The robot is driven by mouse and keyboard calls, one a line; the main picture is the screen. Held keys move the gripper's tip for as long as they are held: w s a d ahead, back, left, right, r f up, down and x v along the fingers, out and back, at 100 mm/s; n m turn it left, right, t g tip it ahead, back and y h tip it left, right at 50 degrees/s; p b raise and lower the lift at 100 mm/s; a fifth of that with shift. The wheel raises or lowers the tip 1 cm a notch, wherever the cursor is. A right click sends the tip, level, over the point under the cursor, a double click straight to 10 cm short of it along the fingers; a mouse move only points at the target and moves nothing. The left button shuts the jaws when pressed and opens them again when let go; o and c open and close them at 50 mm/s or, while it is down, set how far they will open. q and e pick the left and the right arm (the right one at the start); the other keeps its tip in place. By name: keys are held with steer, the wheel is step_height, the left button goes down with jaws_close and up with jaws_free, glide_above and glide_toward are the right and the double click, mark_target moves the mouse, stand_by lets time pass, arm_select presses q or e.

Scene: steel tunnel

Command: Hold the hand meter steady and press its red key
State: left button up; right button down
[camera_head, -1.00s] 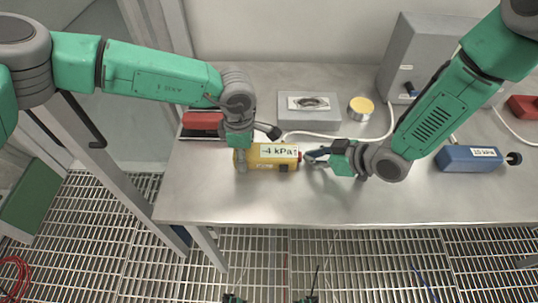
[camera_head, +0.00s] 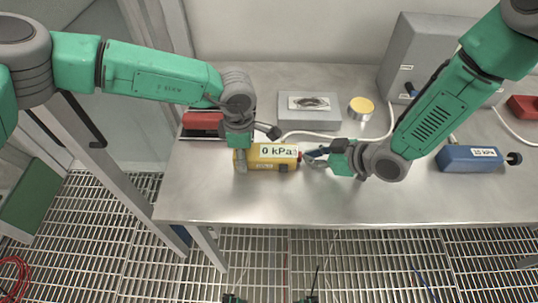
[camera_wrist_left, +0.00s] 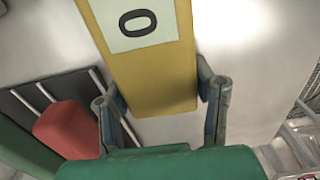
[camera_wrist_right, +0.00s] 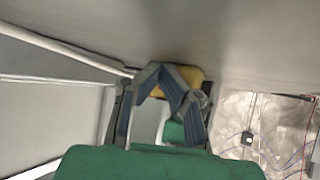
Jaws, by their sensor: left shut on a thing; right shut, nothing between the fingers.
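The yellow hand meter (camera_head: 265,165) lies on the steel table, its white display reading "0 kPa". My left gripper (camera_head: 241,157) is shut across the meter's left end; in the left wrist view the fingers sit on both sides of the yellow body (camera_wrist_left: 152,80). My right gripper (camera_head: 310,155) is shut and empty, its fingertips at the meter's right end. A small reddish spot there, likely the red key (camera_head: 299,154), is mostly hidden by the fingertips; I cannot tell whether they touch it. In the right wrist view the yellow end (camera_wrist_right: 190,73) shows behind the fingers.
A grey box with a plate (camera_head: 309,108) and a yellow-topped round tin (camera_head: 361,108) stand behind the meter. A blue meter (camera_head: 468,158) lies to the right, a red object (camera_head: 203,122) behind my left gripper. A white cable crosses behind. The front of the table is clear.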

steer(key=shift+d, duration=3.1)
arm_select(q)
steer(key=o, duration=1.4)
steer(key=shift+c, duration=0.2)
